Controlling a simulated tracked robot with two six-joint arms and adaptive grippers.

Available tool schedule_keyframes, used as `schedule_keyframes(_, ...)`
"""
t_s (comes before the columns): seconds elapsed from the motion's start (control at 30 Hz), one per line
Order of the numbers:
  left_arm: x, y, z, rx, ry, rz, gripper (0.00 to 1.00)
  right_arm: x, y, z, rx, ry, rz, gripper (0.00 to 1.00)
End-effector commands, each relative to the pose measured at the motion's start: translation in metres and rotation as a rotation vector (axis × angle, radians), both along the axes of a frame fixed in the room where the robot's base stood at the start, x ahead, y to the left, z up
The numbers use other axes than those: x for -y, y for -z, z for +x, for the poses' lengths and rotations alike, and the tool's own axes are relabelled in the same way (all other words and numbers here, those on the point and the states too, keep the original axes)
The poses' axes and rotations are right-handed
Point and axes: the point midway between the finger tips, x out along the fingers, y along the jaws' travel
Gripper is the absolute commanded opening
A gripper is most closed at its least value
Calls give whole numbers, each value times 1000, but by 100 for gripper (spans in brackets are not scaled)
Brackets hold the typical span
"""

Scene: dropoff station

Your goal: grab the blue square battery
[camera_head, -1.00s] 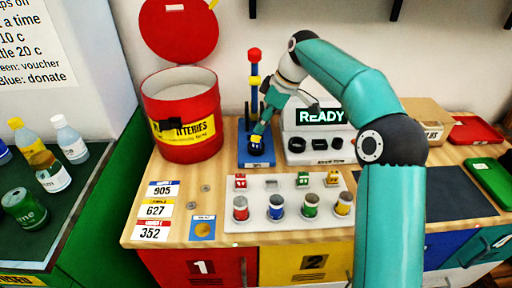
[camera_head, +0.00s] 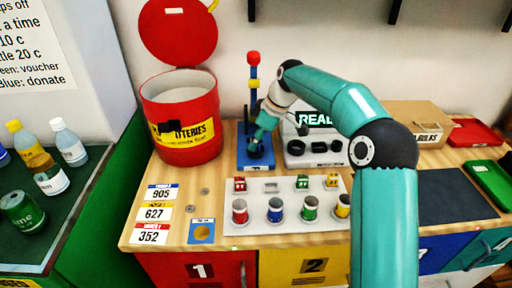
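I cannot make out a blue square battery. A white rack (camera_head: 290,222) holds square batteries in its back row: red (camera_head: 240,184), green (camera_head: 302,182) and yellow (camera_head: 332,180). The place between red and green, at its second slot (camera_head: 271,187), looks grey with no blue on it. My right gripper (camera_head: 256,146) points down over a blue stand (camera_head: 258,163) behind the rack, in front of a coloured post (camera_head: 253,75). Its fingertips are small and blurred, so I cannot tell whether they hold anything. My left gripper is not in view.
A red batteries bin (camera_head: 205,110) with its lid raised stands left of the stand. A grey device (camera_head: 318,161) with a READY display is right of it, partly behind my arm. Round red, blue, green and yellow batteries fill the rack's front row. Cards lie at front left.

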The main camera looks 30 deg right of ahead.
Motion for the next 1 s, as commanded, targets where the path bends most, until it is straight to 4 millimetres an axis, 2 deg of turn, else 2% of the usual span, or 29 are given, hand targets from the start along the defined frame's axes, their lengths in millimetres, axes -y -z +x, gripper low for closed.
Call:
schedule_keyframes(0.03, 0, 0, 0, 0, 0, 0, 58, 0, 0, 0, 0, 0, 0, 19)
schedule_keyframes(0.13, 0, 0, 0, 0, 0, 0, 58, 0, 0, 0, 0, 0, 0, 2)
schedule_keyframes(0.17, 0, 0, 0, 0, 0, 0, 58, 0, 0, 0, 0, 0, 0, 0)
schedule_keyframes(0.47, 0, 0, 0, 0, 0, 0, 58, 0, -1, 0, 1, 0, 0, 0)
schedule_keyframes(0.67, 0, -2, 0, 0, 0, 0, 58, 0, -8, 0, 3, 1, 0, 0)
schedule_keyframes(0.87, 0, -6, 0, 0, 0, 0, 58, 0, -32, 1, 5, 0, -2, 0)
schedule_keyframes(1.0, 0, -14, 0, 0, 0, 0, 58, 0, -65, 1, 6, 1, -2, 0)
